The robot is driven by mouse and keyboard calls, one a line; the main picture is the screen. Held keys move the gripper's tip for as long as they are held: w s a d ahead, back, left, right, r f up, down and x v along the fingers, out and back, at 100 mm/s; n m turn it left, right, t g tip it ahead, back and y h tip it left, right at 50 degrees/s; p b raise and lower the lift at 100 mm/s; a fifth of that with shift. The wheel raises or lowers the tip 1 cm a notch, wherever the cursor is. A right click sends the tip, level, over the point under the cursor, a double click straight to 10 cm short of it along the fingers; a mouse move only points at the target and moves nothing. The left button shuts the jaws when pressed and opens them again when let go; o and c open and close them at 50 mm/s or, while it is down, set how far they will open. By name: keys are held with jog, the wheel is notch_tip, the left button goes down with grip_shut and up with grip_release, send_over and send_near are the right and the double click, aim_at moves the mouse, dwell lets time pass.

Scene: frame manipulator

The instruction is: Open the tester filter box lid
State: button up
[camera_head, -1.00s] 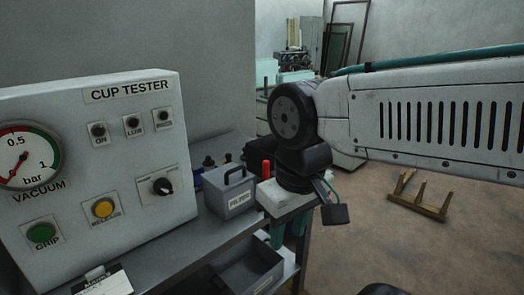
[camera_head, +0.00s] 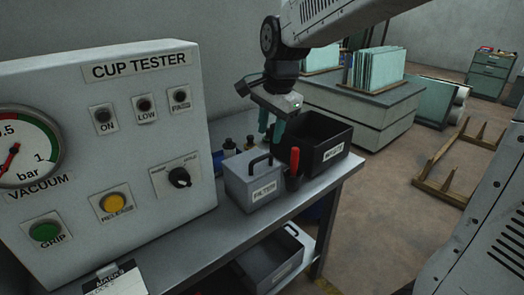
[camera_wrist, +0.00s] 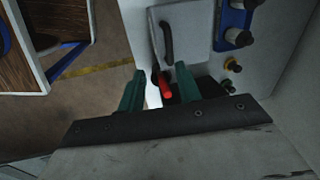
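The filter box (camera_head: 252,190) is a small grey box labelled FILTER, standing on the bench just right of the cup tester (camera_head: 110,140). Its lid (camera_head: 240,167) looks shut and carries a dark arched handle (camera_head: 261,161). In the wrist view the lid (camera_wrist: 188,22) and handle (camera_wrist: 166,41) show ahead of the fingers. My gripper (camera_head: 271,130) hangs above and behind the box, its green fingers pointing down. In the wrist view my gripper (camera_wrist: 159,80) has its fingers apart with nothing held; a red-handled tool (camera_wrist: 165,84) shows between them, lower down.
A dark waste bin (camera_head: 325,155) stands right of the box. The red-handled tool (camera_head: 294,161) stands in a holder between them. Small bottles (camera_head: 229,147) stand behind the box. A grey tray (camera_head: 272,265) sits on the lower shelf.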

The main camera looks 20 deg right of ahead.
aim_at(262, 158)
jog(key=shift+m, duration=0.5)
jog(key=w+f, duration=0.1)
jog(key=f, duration=0.1)
jog(key=w+f, duration=0.1)
jog(key=f, duration=0.2)
jog(key=w+f, duration=0.1)
jog(key=f, duration=0.2)
jog(key=shift+w+a, duration=0.1)
jog(key=shift+a, duration=0.3)
grip_shut()
